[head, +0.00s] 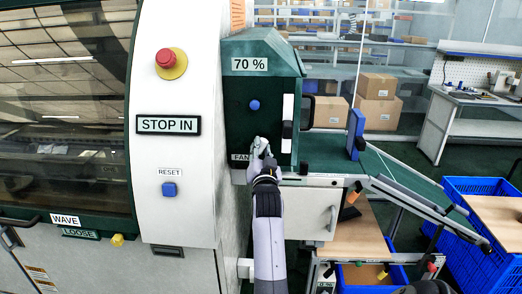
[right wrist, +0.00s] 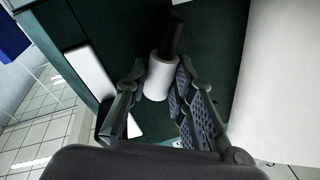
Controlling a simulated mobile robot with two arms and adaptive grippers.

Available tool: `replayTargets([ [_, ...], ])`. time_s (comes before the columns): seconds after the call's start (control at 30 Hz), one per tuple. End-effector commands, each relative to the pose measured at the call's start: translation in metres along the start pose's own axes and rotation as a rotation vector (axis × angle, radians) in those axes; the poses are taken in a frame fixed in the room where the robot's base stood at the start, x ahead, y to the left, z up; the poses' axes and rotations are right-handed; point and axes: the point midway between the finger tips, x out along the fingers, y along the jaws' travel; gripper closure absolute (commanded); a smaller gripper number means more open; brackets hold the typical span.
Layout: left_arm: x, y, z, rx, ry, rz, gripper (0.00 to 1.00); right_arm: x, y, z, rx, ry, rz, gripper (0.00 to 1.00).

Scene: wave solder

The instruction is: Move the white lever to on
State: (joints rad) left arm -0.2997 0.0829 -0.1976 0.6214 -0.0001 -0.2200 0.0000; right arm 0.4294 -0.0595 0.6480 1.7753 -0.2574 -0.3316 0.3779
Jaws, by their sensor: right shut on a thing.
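The white lever (right wrist: 158,78) shows in the right wrist view as a white cylindrical grip on a dark shaft, against the dark green box face. My right gripper (right wrist: 155,92) has its two fingers on either side of the white grip and is shut on it. In the head view, my right gripper (head: 262,146) is at the lower front of the green box (head: 258,85), beside the partly covered "FAN" label (head: 240,157). There the gripper hides most of the lever, and its on or off position cannot be read. My left gripper is not in view.
A white vertical strip with a black piece (head: 287,120) is just right of my gripper. A blue knob (head: 254,105) sits above it. The white machine panel with a red button (head: 166,58) is on the left. A sloping green conveyor (head: 400,172) and blue crates (head: 480,190) are on the right.

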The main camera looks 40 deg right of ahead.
Motion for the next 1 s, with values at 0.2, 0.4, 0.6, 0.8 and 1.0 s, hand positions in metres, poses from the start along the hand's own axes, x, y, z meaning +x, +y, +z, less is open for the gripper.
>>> replayTargets([
  [0.2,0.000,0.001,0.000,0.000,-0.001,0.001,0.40,0.000,0.000,-0.001,0.002,0.002,0.000,0.68],
  [0.4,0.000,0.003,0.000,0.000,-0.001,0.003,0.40,0.000,0.000,0.000,0.001,0.001,0.000,0.57],
  [0.6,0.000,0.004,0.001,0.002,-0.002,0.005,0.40,0.000,0.000,0.000,0.000,0.000,0.000,0.57],
  [0.8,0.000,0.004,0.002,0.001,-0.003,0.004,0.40,0.003,-0.007,-0.014,0.001,0.004,-0.002,0.57],
  [1.0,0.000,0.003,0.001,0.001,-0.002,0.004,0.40,0.009,-0.023,-0.049,0.002,0.007,-0.001,0.57],
])
